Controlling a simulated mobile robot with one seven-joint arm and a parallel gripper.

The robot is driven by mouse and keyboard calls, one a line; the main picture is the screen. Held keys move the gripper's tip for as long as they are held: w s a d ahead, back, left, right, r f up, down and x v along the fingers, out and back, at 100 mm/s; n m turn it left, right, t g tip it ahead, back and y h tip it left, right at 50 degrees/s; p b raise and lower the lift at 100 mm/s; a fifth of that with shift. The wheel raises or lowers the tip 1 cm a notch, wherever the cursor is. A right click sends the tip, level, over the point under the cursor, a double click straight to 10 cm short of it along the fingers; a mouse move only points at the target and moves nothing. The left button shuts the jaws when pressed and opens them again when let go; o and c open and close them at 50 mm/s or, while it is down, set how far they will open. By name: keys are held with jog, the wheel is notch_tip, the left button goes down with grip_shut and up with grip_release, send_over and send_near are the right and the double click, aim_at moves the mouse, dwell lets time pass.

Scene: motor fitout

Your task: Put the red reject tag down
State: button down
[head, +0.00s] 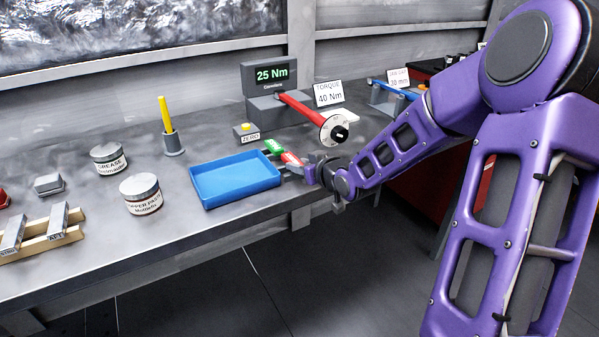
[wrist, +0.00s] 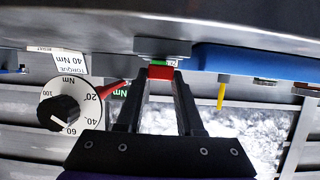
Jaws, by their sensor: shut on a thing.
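The red reject tag (head: 291,159) is between my gripper's fingertips, just right of the blue tray in the head view. My gripper (head: 301,166) is shut on it. In the wrist view the red tag (wrist: 160,73) sits across the two fingertips of my gripper (wrist: 161,81). A green tag (head: 273,147) stands just beyond the red one, and its edge (wrist: 172,62) shows behind it in the wrist view. Whether the red tag touches the surface below cannot be told.
The blue tray (head: 237,203) is empty. A torque tester (head: 270,77) with a red wrench (head: 305,108) and dial stands behind the tags. A yellow pen-like tool (head: 165,110) stands in a holder. Paste tins (head: 142,195) stand left. The bench front edge is close to my gripper.

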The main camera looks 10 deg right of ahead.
jog(key=shift+f, duration=0.4)
jog(key=shift+f, duration=0.25)
jog(key=c, duration=0.5)
grip_release()
jog(key=shift+r, duration=0.1)
jog(key=shift+c, duration=0.2)
jog(key=shift+b, duration=0.3)
